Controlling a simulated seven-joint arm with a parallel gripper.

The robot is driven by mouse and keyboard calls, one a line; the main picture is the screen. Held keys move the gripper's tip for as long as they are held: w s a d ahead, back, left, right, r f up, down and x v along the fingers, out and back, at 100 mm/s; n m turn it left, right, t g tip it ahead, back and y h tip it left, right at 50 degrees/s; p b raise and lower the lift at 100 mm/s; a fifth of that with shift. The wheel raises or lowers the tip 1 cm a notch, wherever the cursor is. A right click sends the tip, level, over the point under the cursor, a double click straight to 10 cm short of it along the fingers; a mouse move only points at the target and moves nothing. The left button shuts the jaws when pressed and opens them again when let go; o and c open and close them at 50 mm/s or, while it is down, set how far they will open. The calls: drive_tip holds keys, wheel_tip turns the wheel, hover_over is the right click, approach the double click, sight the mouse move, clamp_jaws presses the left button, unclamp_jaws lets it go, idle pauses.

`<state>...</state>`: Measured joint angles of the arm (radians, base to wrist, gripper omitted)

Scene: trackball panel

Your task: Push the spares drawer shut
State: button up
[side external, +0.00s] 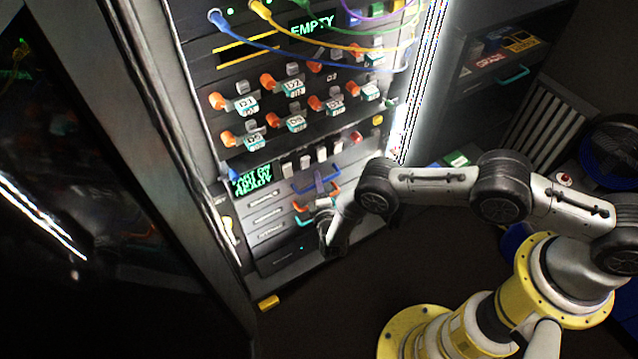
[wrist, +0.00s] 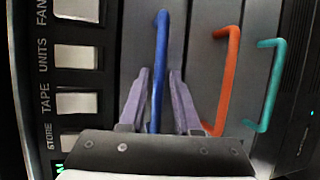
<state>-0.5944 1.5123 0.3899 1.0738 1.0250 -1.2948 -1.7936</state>
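The rack's lower part has drawers with a blue handle (side external: 316,187), an orange handle (side external: 303,207) and a teal handle (side external: 303,220). Their labels are too small to read, so I cannot tell which drawer is the spares drawer or whether one stands out. My gripper (side external: 320,184) is in front of these drawers. The wrist view shows the blue handle (wrist: 159,60) between the two spread fingers of my gripper (wrist: 160,82), with gaps on both sides. The orange handle (wrist: 228,80) and teal handle (wrist: 270,85) lie to the right of the fingers.
White switches (wrist: 77,55) lie beside the drawers. Orange knobs (side external: 268,79) and hanging cables (side external: 320,48) are higher on the rack. A dark cabinet (side external: 475,90) with another teal handle (side external: 512,76) stands at the right. A yellow block (side external: 268,302) lies on the floor.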

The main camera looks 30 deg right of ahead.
drive_tip(key=shift+w+r, duration=0.15)
drive_tip(key=shift+r, duration=0.1)
drive_tip(key=shift+a, duration=0.1)
drive_tip(key=v, duration=1.4)
drive_tip(key=shift+f, duration=0.25)
